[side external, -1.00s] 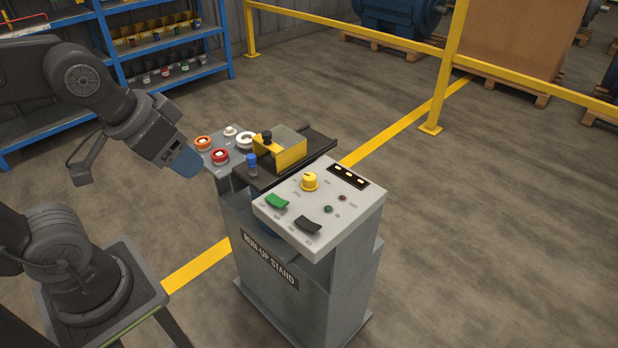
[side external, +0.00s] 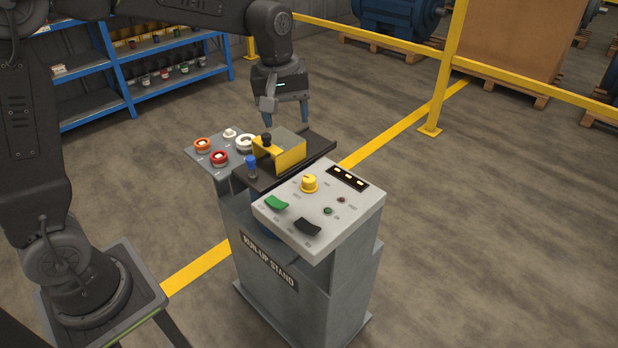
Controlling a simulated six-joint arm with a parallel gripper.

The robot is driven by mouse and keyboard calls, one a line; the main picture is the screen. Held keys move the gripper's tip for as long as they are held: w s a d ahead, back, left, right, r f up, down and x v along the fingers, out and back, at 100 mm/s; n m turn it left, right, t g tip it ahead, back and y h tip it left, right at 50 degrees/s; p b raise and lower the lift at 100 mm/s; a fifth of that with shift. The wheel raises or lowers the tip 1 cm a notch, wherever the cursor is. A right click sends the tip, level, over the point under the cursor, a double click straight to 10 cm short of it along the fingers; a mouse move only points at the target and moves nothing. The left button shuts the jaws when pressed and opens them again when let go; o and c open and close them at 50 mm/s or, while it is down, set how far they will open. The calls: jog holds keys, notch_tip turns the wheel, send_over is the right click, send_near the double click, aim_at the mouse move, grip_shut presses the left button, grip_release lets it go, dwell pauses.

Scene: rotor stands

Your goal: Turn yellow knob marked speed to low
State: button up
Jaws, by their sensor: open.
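The yellow knob (side external: 309,183) sits on the light grey control panel (side external: 343,222) on top of the run-up stand. Small markings surround it, too small to read, so I cannot tell its setting. My gripper (side external: 286,118) points down, open and empty. In the picture it is above and behind the yellow guard box, up and left of the knob, and apart from it. Its blue fingertips are partly seen.
Near the knob are a green rocker switch (side external: 277,202), a black rocker switch (side external: 307,227) and a display strip (side external: 348,177). A yellow guard box (side external: 279,150) and a blue-capped part (side external: 252,166) stand behind. A left panel (side external: 198,156) holds several buttons.

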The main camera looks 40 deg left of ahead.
aim_at(309, 178)
jog(key=w+f+n+g, duration=0.1)
jog(key=w+f+n, duration=0.2)
jog(key=w+f, duration=0.4)
jog(key=f, duration=1.3)
jog(key=shift+s+a+f, duration=0.1)
jog(key=shift+a+f, duration=0.15)
jog(key=shift+f, duration=0.1)
jog(key=shift+c, duration=0.2)
jog(key=c, duration=0.9)
